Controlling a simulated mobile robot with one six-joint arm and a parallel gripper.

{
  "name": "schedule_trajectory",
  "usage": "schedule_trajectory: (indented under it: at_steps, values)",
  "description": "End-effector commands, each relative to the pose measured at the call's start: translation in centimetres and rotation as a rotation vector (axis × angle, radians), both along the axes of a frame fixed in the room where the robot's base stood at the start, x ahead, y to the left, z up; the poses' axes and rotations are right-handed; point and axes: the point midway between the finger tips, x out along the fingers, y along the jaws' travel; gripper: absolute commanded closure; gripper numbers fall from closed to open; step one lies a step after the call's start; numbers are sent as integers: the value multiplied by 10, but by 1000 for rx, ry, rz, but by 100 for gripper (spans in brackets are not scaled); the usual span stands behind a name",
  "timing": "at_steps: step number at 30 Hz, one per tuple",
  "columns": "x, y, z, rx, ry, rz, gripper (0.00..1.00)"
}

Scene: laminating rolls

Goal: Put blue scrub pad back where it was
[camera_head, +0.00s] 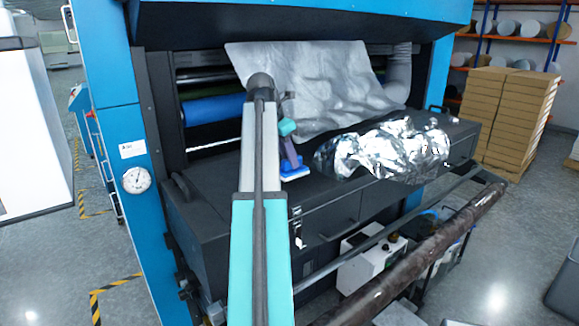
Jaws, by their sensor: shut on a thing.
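The blue scrub pad (295,171) is small and blue with a paler lower edge. It is at or just above the dark top of the machine's bench (225,185), left of the crumpled foil. I cannot tell whether it touches the bench. My gripper (291,161) is over the pad and shut on it, pointing down. My arm stretches in from the bottom of the picture and hides part of the bench to the left of the pad. The fingertips are small and hard to make out.
Crumpled silver foil (392,150) lies on the bench to the right of the pad. A grey sheet (310,85) hangs behind, near a blue roller (212,108). A dark roll (420,255) runs across the front. Stacked cardboard boxes (508,115) stand at the right.

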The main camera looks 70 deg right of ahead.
Motion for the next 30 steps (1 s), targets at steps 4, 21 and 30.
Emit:
schedule_trajectory:
  at_steps: [4, 21, 30]
  values:
    - [-1, 2, -12, 1, 0, 0, 100]
    - [-1, 0, -29, 0, -1, -2, 100]
    - [-1, 0, -31, 0, 0, -2, 65]
